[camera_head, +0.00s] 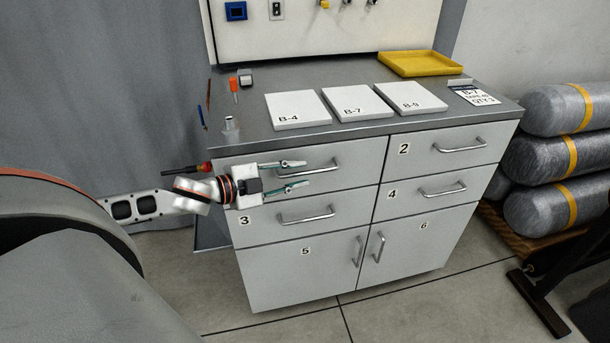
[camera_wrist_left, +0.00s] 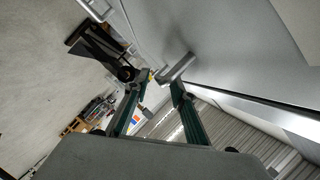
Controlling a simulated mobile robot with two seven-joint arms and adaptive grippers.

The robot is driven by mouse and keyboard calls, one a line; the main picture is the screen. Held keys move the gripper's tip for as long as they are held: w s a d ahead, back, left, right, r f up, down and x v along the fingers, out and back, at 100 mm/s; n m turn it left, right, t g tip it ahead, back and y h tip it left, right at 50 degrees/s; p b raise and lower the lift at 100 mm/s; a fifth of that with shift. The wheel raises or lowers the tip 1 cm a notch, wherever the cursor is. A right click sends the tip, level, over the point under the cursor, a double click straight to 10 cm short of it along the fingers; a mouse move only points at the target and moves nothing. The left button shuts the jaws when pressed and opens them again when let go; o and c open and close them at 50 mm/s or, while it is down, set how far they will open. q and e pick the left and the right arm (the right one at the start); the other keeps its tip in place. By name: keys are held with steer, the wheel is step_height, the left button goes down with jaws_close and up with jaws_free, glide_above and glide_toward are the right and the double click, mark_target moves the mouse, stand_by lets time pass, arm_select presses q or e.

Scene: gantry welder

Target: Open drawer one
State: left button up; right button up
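Drawer one (camera_head: 350,158) is the upper-left drawer of a grey cabinet and looks shut; its number is hidden behind my gripper. Its metal bar handle (camera_head: 322,165) shows partly behind the fingers. My left gripper (camera_head: 301,174) is in front of this drawer, with its fingers spread one above the other and empty. In the left wrist view a handle (camera_wrist_left: 178,67) shows just beyond the open fingertips (camera_wrist_left: 158,83), close to the right-hand finger. I cannot tell whether a finger touches it. My right gripper is not in view.
Drawer two (camera_head: 450,146), drawer three (camera_head: 300,216), drawer four (camera_head: 430,190) and two lower doors look shut. White plates (camera_head: 297,106) and a yellow tray (camera_head: 420,63) sit on top. The floor in front is clear.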

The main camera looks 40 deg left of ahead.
arm_select(q)
steer(key=shift+b+x, duration=0.35)
steer(key=shift+x, duration=0.85)
jaws_close()
